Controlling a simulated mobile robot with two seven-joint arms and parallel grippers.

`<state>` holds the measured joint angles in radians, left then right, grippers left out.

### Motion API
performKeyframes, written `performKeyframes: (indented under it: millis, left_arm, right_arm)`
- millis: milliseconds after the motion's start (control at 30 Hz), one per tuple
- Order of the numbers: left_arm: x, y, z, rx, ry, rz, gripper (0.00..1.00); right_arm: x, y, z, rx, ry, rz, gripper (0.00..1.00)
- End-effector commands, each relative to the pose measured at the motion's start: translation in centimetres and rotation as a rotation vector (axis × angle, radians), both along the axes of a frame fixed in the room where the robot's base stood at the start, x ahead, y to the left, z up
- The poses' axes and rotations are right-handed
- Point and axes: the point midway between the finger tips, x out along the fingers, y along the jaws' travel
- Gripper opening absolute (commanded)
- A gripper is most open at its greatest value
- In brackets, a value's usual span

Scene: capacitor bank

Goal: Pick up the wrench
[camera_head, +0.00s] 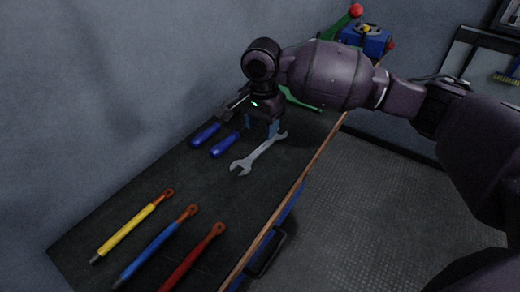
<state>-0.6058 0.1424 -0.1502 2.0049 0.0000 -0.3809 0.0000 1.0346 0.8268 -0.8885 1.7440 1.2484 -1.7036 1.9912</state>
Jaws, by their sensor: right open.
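A grey metal wrench (258,154) lies flat on the dark bench top, running diagonally near the bench's right edge. My right gripper (252,117) is open just behind the wrench, above the bench. It is apart from the wrench in the picture, and I see nothing between its fingers. My right arm reaches in from the right side of the view. My left gripper is not in view.
Two blue-handled tools (224,145) lie left of the wrench. Yellow, blue and red rods (193,257) lie nearer on the bench (105,215). A blue vise-like device (366,39) stands at the far end. A wall (80,90) borders the bench's left side.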

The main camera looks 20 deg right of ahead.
Motion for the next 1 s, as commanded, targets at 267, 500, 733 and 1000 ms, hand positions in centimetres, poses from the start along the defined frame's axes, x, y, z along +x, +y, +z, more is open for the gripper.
performKeyframes:
  millis: [267, 500, 733, 1000]
  left_arm:
    - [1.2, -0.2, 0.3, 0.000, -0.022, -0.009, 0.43]
    - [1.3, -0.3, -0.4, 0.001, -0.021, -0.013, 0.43]
    - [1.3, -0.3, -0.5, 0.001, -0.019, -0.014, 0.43]
    - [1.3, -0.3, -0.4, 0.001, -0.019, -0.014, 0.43]
  right_arm:
    - [0.0, 0.0, -2.2, 0.000, 0.001, 0.000, 0.50]
    - [0.2, 0.1, -5.5, -0.001, 0.004, 0.001, 0.50]
    - [0.2, 0.0, -6.7, -0.001, 0.001, 0.001, 0.50]
    - [0.2, 0.1, -6.6, 0.000, 0.000, 0.001, 0.30]
